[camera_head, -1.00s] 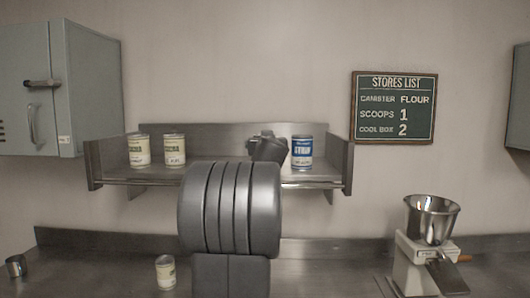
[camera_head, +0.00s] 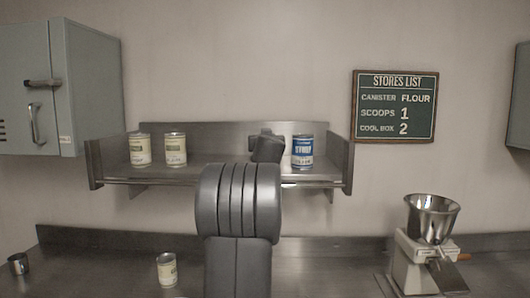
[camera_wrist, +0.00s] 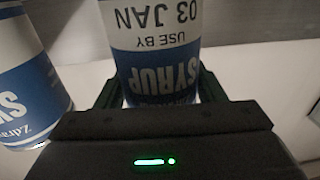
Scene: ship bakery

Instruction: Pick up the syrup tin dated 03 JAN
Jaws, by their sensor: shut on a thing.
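The syrup tin dated 03 JAN (camera_wrist: 158,30) is blue and white and shows in the wrist view, its label upside down in the picture. My gripper (camera_wrist: 160,88) is shut on it, one finger at each side. In the head view my gripper (camera_head: 267,148) is at the shelf, and the held tin is hidden behind it and my arm. A second blue and white tin (camera_wrist: 30,78) is beside the held one at the left of the wrist view. A blue syrup tin (camera_head: 302,152) shows on the shelf just right of my gripper in the head view.
The metal shelf (camera_head: 215,172) has raised ends and carries two pale tins (camera_head: 140,149) at its left. Another pale tin (camera_head: 167,270) and a small metal cup (camera_head: 18,264) stand on the counter. A mill with a steel bowl (camera_head: 432,218) is at the right.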

